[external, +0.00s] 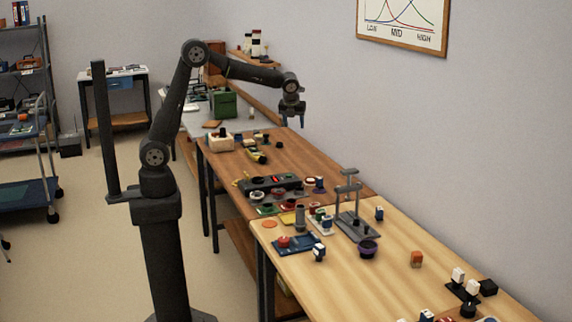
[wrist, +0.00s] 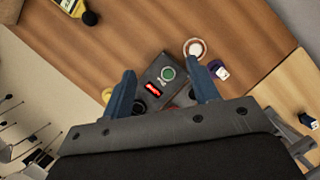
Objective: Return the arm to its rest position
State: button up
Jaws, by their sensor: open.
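My gripper (external: 290,119) is raised above the brown wooden workbench (external: 300,155), with its fingers pointing down. In the wrist view my gripper (wrist: 163,90) shows its two blue fingers well apart, with nothing held between them. My arm reaches up from its column and bends over toward the bench. Below the fingers lies a dark tester box (external: 270,184) with a lit red display. The box also shows in the wrist view (wrist: 160,75), apart from the fingers and partly hidden by the gripper body.
A grey stand (external: 352,215) rises from the pale bench near small parts. A yellow tool (external: 257,156) and a green box (external: 224,104) lie farther back. A dark upright post (external: 105,135) stands beside my column. The wall is close behind the benches. Air around the gripper is clear.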

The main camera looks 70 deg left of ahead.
jog(key=w+d+m, duration=0.2)
jog(key=w+d, duration=0.1)
jog(key=d, duration=1.2)
jog(key=shift+w+d+r+m+t+h, duration=0.2)
jog(key=shift+w+r+m+t+h, duration=0.1)
jog(key=shift+w+r+m+h, duration=0.1)
